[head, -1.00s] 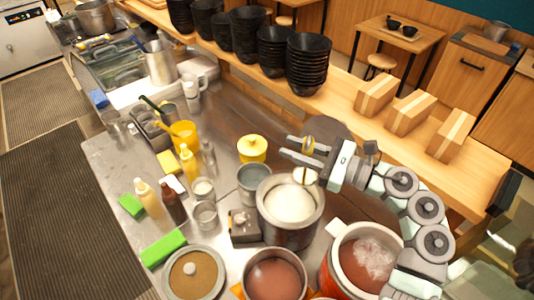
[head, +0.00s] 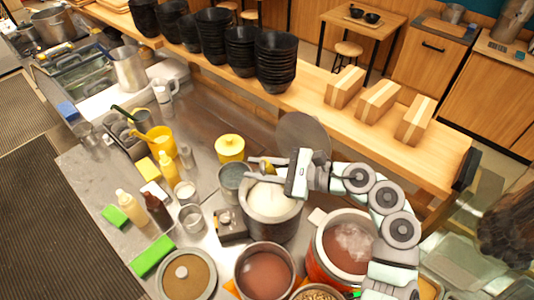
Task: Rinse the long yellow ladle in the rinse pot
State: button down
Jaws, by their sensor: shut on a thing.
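My gripper (head: 260,169) is shut on the long yellow ladle (head: 266,166), of which only a short yellow piece shows between the fingers. The rest of the ladle is hidden by the gripper or too small to make out. The gripper is over the back edge of the large pot (head: 270,231) with whitish contents. A smaller grey metal pot (head: 230,186) stands just left of the large pot, near the fingertips; it may be the rinse pot. I cannot tell whether the ladle's bowl is inside either pot.
Pots of reddish-brown contents (head: 265,273) (head: 347,246) stand in front and to the right. Bottles, a yellow jug (head: 160,141) and green sponges (head: 153,256) are at left. Black bowl stacks (head: 275,62) line the back shelf.

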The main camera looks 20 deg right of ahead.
jog(key=s+a+f+n+g+h+b, duration=0.1)
jog(key=a+f+n+h, duration=0.5)
jog(key=f, duration=0.9)
jog(key=a+h, duration=0.2)
jog(key=a, duration=0.2)
jog(key=shift+s+f+h, duration=0.2)
jog(key=shift+f+h, duration=0.1)
jog(key=shift+h, duration=0.1)
jog(key=shift+r, duration=0.1)
dwell(1.1)
